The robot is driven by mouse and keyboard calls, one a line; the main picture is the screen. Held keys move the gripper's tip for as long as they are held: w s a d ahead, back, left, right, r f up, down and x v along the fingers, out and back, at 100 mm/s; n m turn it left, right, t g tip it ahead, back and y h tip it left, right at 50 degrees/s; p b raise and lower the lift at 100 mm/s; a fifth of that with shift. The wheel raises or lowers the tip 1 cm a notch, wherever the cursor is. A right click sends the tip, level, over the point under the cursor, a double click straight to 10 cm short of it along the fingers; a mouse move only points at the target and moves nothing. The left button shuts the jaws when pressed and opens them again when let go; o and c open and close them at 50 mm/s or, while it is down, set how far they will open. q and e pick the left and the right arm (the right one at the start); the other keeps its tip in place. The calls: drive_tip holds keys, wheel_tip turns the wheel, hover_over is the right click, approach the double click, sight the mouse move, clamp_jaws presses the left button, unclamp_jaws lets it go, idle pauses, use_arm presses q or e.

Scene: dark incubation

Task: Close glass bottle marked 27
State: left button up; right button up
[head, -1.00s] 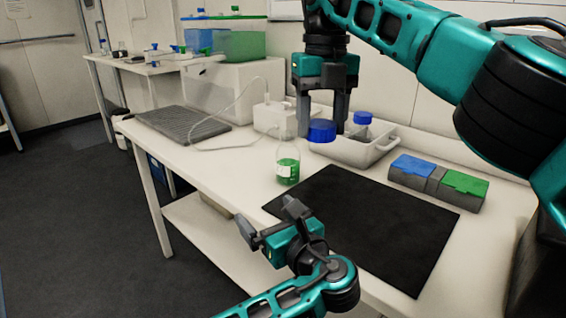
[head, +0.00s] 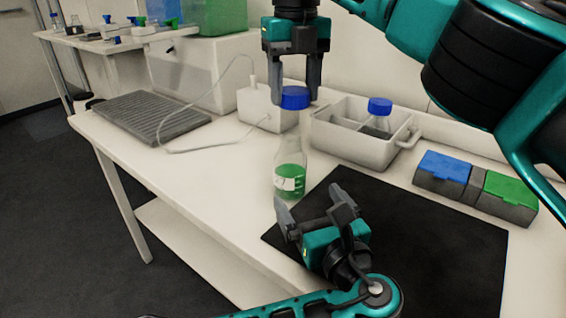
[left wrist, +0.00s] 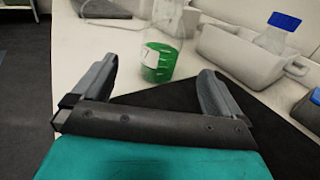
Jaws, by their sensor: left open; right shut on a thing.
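A clear glass bottle (head: 290,181) with green liquid and a white label stands upright on the white bench, just off the black mat's far-left corner. The label's number is too small to read surely. The bottle also shows in the left wrist view (left wrist: 160,60). My right gripper (head: 294,93) points down, shut on a blue cap (head: 295,101).
A white divided tray (head: 345,145) behind holds another bottle with a blue cap (head: 379,106). A blue-and-green-lidded box (head: 473,185) stands right of the black mat (head: 440,240). A white device (head: 262,112) with a cable and a grey ribbed plate (head: 150,113) lie left.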

sight(288, 164)
use_arm(q)
drive_tip(key=shift+w, duration=0.4)
use_arm(e)
drive_tip(key=shift+w+a, duration=0.2)
drive_tip(key=shift+w, duration=0.35)
use_arm(q)
drive_tip(key=x, duration=1.2)
drive_tip(key=shift+d, duration=0.1)
drive_tip(key=shift+c, duration=0.4)
drive_tip(key=c, duration=1.4)
use_arm(e)
drive_tip(key=shift+f, duration=2.5)
